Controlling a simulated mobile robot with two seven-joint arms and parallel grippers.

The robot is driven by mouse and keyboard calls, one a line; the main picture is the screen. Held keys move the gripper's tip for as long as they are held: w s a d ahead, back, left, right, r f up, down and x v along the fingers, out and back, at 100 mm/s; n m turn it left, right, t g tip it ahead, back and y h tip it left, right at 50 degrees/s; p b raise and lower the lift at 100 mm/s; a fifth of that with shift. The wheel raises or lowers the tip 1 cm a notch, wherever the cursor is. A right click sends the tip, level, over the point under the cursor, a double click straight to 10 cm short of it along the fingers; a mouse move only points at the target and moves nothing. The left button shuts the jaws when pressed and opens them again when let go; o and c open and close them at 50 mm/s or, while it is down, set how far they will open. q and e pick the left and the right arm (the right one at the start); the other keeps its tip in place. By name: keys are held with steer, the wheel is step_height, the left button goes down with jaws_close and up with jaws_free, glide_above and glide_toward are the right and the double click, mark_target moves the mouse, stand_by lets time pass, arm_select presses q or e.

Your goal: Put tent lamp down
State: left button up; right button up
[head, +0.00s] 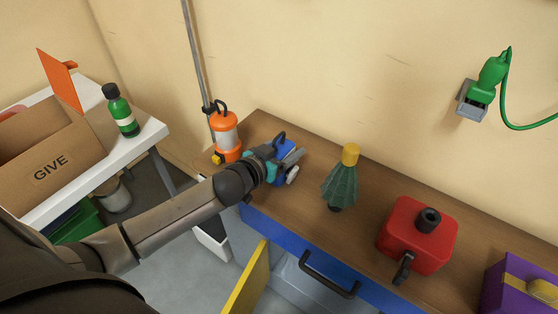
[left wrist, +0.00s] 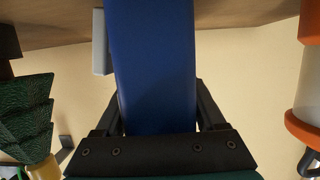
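The blue thing (head: 284,147) with a dark carry handle on top, which I take to be the tent lamp, is at my left gripper (head: 288,162) over the back left of the wooden worktop. In the left wrist view its long blue body (left wrist: 155,65) runs between the two fingers of my left gripper (left wrist: 160,112), which look closed on it. A small grey part sticks out at its side. I cannot tell whether its base touches the worktop. My right gripper is not in view.
On the worktop (head: 290,205), an orange lantern (head: 226,135) stands left of the gripper. A green ribbed tree-shaped object (head: 341,185), a red can (head: 415,238) and a purple box (head: 515,287) stand to the right. A white table (head: 150,130) holds a cardboard box (head: 45,155) and green bottle (head: 120,112).

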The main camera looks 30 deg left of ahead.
arm_select(q)
jaws_close()
stand_by(0.3)
steer(key=shift+r, duration=0.1)
